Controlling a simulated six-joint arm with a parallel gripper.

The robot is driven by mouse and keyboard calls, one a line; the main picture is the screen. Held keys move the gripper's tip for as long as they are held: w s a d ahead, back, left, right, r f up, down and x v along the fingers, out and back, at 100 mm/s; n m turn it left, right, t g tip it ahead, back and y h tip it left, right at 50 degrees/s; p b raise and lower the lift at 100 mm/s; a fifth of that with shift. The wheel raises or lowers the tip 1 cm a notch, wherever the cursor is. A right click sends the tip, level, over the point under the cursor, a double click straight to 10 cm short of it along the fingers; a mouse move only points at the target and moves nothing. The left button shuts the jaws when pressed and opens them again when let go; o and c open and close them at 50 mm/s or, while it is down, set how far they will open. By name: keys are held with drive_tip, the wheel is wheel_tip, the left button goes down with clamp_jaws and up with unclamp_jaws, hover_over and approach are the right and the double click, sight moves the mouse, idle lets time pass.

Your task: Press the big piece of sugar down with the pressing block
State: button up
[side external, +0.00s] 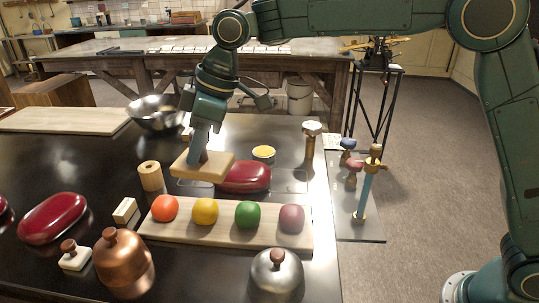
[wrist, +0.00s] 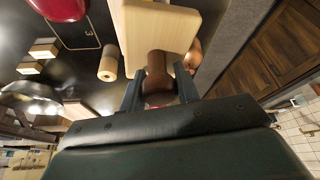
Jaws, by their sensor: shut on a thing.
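My gripper (side external: 198,154) is shut on the brown handle (wrist: 158,74) of the pressing block. The pressing block (side external: 203,165) is a pale, flat wooden slab, held roughly level. In the wrist view the block (wrist: 155,25) lies beyond the fingertips. A glossy dark red piece (side external: 246,178), possibly sugar, lies on the dark counter just right of the block. The block hides its left end in the side view; I cannot tell whether they touch. Another large red piece (side external: 52,218) lies at the left. Part of a red piece (wrist: 62,8) shows in the wrist view.
A pale board (side external: 170,236) with several coloured balls lies in front of the block. A wooden cylinder (side external: 150,176) stands to its left. A copper dome (side external: 123,260) and a steel dome (side external: 276,275) stand in front. A steel bowl (side external: 157,114) is behind.

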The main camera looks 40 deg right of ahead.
drive_tip(key=w+d+f+m, duration=0.1)
drive_tip(key=w+d+f, duration=0.1)
drive_tip(key=w+d, duration=0.3)
drive_tip(key=w+d+f+m, duration=0.1)
drive_tip(key=w+d+f, duration=0.2)
drive_tip(key=d, duration=0.7)
drive_tip(key=w, duration=0.2)
drive_tip(key=shift+w+f+t+h, duration=0.2)
drive_tip(key=shift+w+t+h, duration=0.1)
drive_tip(key=shift+w+t, duration=0.1)
drive_tip(key=shift+f, duration=0.2)
approach(231, 175)
drive_tip(key=shift+w+a+f, duration=0.1)
drive_tip(key=shift+w+a, duration=0.45)
drive_tip(key=shift+w, duration=0.05)
drive_tip(key=shift+f, duration=0.25)
drive_tip(key=shift+f, duration=0.65)
drive_tip(key=shift+f, duration=0.3)
drive_tip(key=shift+f, duration=0.75)
